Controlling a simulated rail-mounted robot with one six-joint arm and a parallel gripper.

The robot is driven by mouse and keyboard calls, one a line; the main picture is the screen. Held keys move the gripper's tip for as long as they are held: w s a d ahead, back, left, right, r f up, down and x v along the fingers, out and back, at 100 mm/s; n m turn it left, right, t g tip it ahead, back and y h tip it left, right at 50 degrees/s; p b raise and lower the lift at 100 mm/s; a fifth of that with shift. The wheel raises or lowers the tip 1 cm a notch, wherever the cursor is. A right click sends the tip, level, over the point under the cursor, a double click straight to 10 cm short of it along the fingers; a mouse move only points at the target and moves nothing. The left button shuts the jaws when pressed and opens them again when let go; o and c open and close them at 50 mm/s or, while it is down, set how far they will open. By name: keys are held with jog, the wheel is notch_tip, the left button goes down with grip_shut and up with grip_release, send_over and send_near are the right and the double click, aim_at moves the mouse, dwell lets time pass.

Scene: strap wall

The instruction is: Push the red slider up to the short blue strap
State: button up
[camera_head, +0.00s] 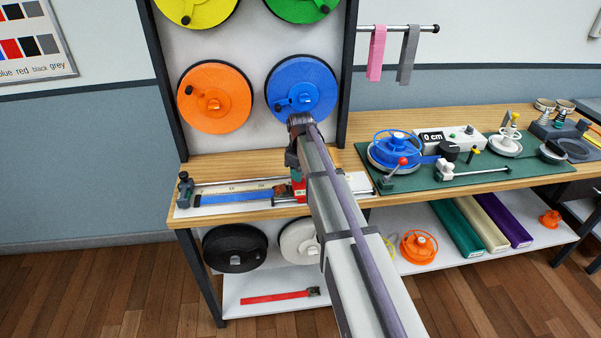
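The short blue strap (230,196) lies flat along a white measuring board (220,210) at the left end of the bench, beside a ruler scale. The red slider (298,188) is on the same board, just right of the strap's right end and partly hidden by my arm. I cannot tell whether slider and strap touch. My gripper (292,163) is down at the board, at or just above the slider. My arm covers most of it, so its fingers and any contact with the slider are not clear.
A dark end stop (185,188) stands at the board's left end. A rack with orange (214,96) and blue (301,86) reels rises behind. A green mat (440,178) with winding devices lies to the right. The shelf below holds reels and a red strap (275,297).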

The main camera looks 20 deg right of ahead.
jog(key=o, duration=0.4)
jog(key=shift+a, duration=0.15)
jog(key=shift+o, duration=0.2)
notch_tip(320, 180, up, 11)
jog(key=p, duration=1)
jog(key=shift+p, duration=0.4)
jog(key=shift+f, duration=0.1)
jog(key=s+a+m, duration=0.3)
jog(key=s+a, duration=0.1)
jog(key=s, duration=0.9)
jog(key=s+a+m, duration=0.4)
jog(key=s+a, duration=0.1)
jog(key=s, duration=0.9)
